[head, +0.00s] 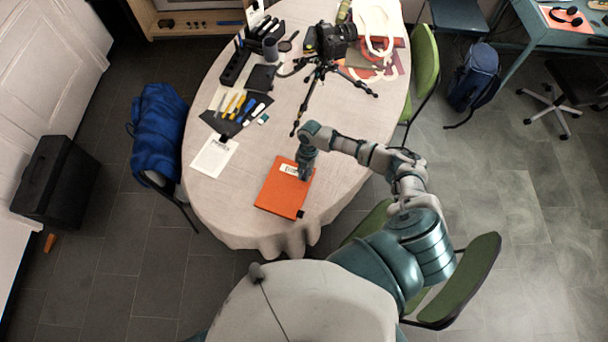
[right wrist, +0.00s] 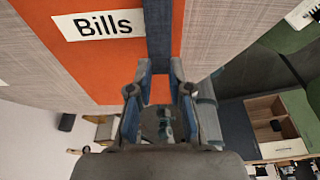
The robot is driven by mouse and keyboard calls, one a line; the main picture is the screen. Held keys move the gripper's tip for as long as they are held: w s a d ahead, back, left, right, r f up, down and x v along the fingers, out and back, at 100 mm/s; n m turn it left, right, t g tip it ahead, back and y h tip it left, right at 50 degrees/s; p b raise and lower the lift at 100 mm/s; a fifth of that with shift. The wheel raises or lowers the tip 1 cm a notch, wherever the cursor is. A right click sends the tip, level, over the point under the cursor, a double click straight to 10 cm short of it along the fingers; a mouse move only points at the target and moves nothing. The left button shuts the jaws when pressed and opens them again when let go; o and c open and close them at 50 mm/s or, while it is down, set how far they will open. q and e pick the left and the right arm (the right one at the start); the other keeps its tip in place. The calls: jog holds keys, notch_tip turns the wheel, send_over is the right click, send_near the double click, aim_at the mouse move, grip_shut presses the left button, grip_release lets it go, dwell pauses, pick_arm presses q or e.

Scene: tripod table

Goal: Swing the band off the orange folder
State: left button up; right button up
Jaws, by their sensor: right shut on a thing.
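The orange folder (head: 280,194) lies flat near the front of the oval table, with a white label on it. In the right wrist view the folder (right wrist: 115,70) fills the upper part, and its label reads "Bills". A dark band (right wrist: 158,30) runs across the folder beside the label. My right gripper (head: 305,176) is over the folder's right side. In the right wrist view its fingers (right wrist: 158,76) are shut on the band. A small dark piece (head: 301,213) shows at the folder's lower right edge. My left gripper is not in view.
A white sheet (head: 215,156) and a dark mat with several pens (head: 237,110) lie to the left and behind. A camera on a tripod (head: 335,40) stands at the back of the table (head: 225,205). Green chairs stand on the right. The cloth around the folder is clear.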

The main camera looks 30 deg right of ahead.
jog(key=shift+w+d+r+p, duration=0.3)
jog(key=shift+d+r, duration=0.1)
jog(key=shift+r, duration=0.25)
jog(key=shift+w+d+r+p, duration=0.25)
jog(key=shift+w+d+r, duration=0.1)
jog(key=shift+r, duration=0.3)
jog(key=shift+w+d+r, duration=0.65)
jog(key=shift+d+r, duration=0.2)
jog(key=shift+d, duration=0.05)
jog(key=shift+w+d+r+b, duration=0.4)
jog(key=shift+w+d, duration=0.25)
jog(key=shift+d, duration=0.15)
jog(key=shift+w+d+r+b, duration=0.35)
jog(key=shift+w+d, duration=0.25)
jog(key=shift+d, duration=0.15)
jog(key=shift+w+d+b, duration=0.4)
jog(key=shift+d, duration=0.1)
jog(key=shift+c, duration=0.3)
jog(key=shift+w+d+r, duration=0.1)
grip_shut()
jog(key=shift+w+d+f+b, duration=0.2)
jog(key=shift+w+d+b, duration=0.85)
jog(key=shift+b, duration=0.45)
jog(key=shift+w+d+f+b, duration=0.2)
jog(key=shift+w+d+b, duration=0.55)
jog(key=shift+d+b, duration=0.6)
